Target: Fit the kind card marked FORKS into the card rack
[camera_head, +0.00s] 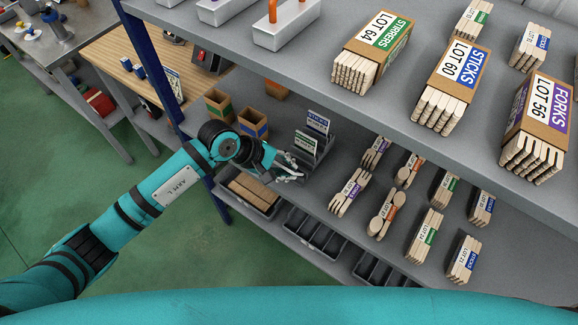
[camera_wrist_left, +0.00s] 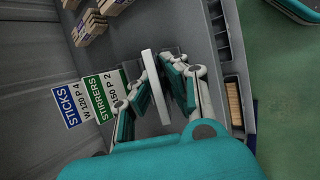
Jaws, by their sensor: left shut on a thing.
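My left gripper (camera_head: 288,170) is at the near left side of the grey card rack (camera_head: 324,148) on the lower shelf. In the left wrist view the gripper (camera_wrist_left: 158,92) is shut on a thin pale card (camera_wrist_left: 155,84), seen edge-on between the fingers. Its printed face is turned away, so I cannot read FORKS on it. A blue-topped STICKS card (camera_head: 318,122) and a green-topped STIRRERS card (camera_head: 305,144) stand in the rack. The STICKS card (camera_wrist_left: 72,105) and STIRRERS card (camera_wrist_left: 103,96) also show beside the gripper in the wrist view. My right gripper is not in view.
Banded bundles of wooden cutlery and sticks, such as the purple-labelled one (camera_head: 346,197), lie right of the rack. The upper shelf (camera_head: 345,110) overhangs, with a FORKS box (camera_head: 541,118) at right. Small cardboard boxes (camera_head: 252,122) stand behind. A dark bin (camera_head: 247,192) sits below.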

